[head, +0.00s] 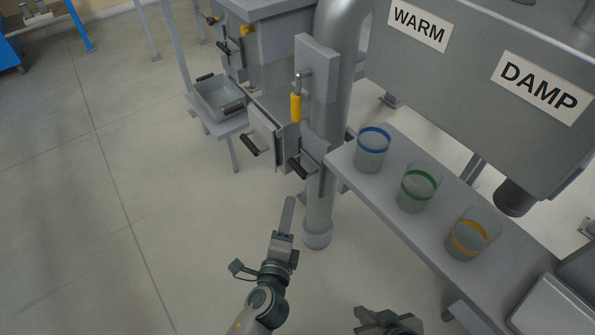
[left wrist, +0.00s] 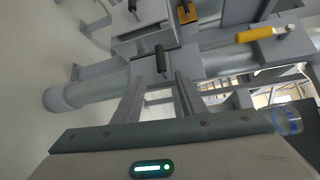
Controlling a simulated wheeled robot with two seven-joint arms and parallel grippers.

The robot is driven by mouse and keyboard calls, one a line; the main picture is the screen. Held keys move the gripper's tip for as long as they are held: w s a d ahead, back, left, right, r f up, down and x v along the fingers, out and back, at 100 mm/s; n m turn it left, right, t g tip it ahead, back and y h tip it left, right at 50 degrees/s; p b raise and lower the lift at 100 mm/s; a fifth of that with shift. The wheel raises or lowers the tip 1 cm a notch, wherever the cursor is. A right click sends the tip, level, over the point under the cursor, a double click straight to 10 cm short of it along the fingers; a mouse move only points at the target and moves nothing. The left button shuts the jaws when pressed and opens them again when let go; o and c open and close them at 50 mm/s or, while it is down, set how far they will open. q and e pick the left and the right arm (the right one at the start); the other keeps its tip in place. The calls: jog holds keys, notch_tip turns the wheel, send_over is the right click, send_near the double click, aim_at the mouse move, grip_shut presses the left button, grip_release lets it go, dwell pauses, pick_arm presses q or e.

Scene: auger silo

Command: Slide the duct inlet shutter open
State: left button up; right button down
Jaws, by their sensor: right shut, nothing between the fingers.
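The duct (head: 318,205) is a grey pipe standing upright on a round foot. Low on it is a small grey shutter plate (head: 314,148) with a black bar handle (head: 302,167). Higher up, a larger grey plate (head: 318,65) carries a yellow handle (head: 296,106). My left gripper (head: 290,203) is just below and in front of the black handle. In the left wrist view its fingers (left wrist: 159,78) are apart and empty, with the black handle (left wrist: 160,59) ahead between their tips; contact is not visible. My right gripper (head: 372,319) is shut and empty at the bottom edge.
A shelf (head: 390,205) at the right holds beakers with blue (head: 373,150), green (head: 418,188) and orange (head: 471,236) bands. Behind the duct stand a grey cabinet (head: 278,45) and a tray (head: 219,97). The floor at the left is clear.

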aim_at(297, 172)
dwell(0.3)
